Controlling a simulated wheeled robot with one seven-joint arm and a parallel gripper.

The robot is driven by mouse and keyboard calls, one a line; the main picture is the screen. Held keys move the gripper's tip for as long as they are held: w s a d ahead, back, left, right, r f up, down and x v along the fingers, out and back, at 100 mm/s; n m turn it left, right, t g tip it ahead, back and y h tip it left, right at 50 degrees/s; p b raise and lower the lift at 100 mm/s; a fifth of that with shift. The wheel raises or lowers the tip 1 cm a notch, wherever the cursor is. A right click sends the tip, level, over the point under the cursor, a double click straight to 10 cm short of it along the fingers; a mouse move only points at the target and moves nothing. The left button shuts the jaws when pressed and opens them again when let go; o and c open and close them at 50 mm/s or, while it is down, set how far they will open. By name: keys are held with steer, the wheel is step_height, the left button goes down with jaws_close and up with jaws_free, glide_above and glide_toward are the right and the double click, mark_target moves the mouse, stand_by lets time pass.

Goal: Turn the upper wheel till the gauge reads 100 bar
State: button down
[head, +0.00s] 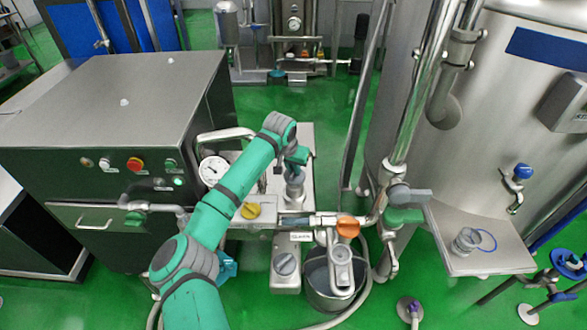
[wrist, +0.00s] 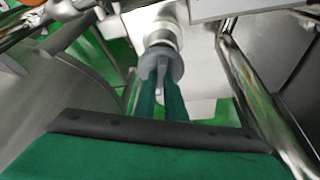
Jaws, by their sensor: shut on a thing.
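The pressure gauge (head: 213,170) is a round white dial to the left of my arm in the head view. Its needle and figures are too small to read. The upper wheel is a grey round handwheel with a raised bar across it, on a steel stem, in the wrist view (wrist: 154,64). My gripper's two green fingers (wrist: 162,92) are shut on that bar, one on each side. In the head view my gripper (head: 297,156) is beside the steel fitting (head: 294,189) on the machine's plate, and the wheel is mostly hidden there.
A yellow knob (head: 251,211), an orange knob (head: 348,227) and a grey rotary knob (head: 286,263) are below my gripper. A steel cabinet (head: 120,100) stands left, a large tank (head: 490,120) right.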

steer(key=shift+m, duration=0.3)
steer(key=shift+a+m+g+h, duration=0.15)
steer(key=shift+m+g+h, duration=0.4)
steer(key=shift+m, duration=1.35)
steer(key=shift+h, duration=0.25)
steer(key=c, duration=1.8)
jaws_free()
steer(key=v, duration=1)
steer(key=shift+s+a+r, duration=0.1)
steer(key=shift+s+r, duration=0.1)
steer(key=shift+r, duration=0.15)
